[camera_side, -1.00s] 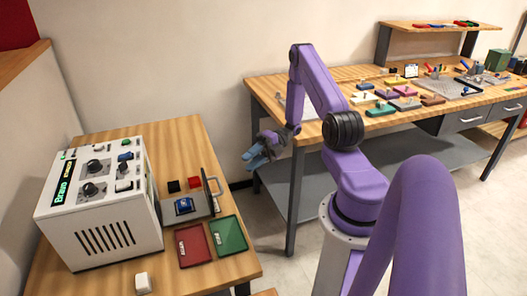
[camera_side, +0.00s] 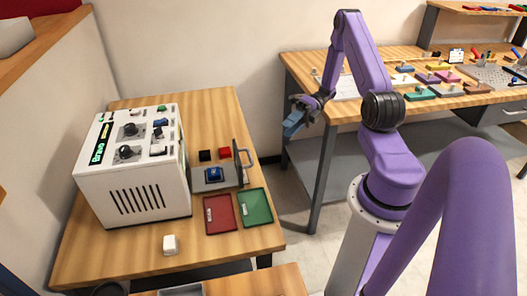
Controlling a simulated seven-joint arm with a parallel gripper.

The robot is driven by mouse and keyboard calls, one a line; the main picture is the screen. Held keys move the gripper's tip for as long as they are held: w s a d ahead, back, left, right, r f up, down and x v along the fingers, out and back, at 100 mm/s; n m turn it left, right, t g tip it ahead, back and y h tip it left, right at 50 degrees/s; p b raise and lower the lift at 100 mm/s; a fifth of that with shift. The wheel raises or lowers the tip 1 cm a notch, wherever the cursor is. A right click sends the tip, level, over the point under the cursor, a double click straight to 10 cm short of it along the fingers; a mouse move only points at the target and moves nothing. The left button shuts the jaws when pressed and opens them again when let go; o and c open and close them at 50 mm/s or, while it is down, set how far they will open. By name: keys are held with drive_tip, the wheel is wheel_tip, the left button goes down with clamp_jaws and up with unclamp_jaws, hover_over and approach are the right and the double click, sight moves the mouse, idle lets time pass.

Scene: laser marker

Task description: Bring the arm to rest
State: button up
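My purple arm (camera_side: 360,60) is raised and folded at the right of the side view. My gripper (camera_side: 290,131), with blue fingers, hangs in the air between the small table and the long workbench. It is apart from both and points down and left. The fingers are too small and edge-on to tell whether they are open or shut. I see no object held in it.
A long workbench (camera_side: 315,86) with coloured parts stands behind my arm.

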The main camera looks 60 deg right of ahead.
drive_tip(key=s+a+r+n+g+h, duration=0.2)
drive_tip(key=a+r+n+g+h, duration=0.25)
drive_tip(key=a+n, duration=0.5)
drive_tip(key=s+a+r+n+g+h, duration=0.3)
drive_tip(key=a+n+g, duration=0.35)
drive_tip(key=n, duration=0.65)
drive_tip(key=s+a+r+n+t+h, duration=0.3)
drive_tip(key=s+n, duration=0.3)
drive_tip(key=n, duration=0.8)
drive_tip(key=s+a+r+n+t+h, duration=0.3)
drive_tip(key=s+a+r+n+t, duration=0.1)
drive_tip(key=n, duration=1)
drive_tip(key=shift+s+a+t+h, duration=0.4)
drive_tip(key=shift+s+a, duration=0.5)
drive_tip(key=shift+a, duration=0.25)
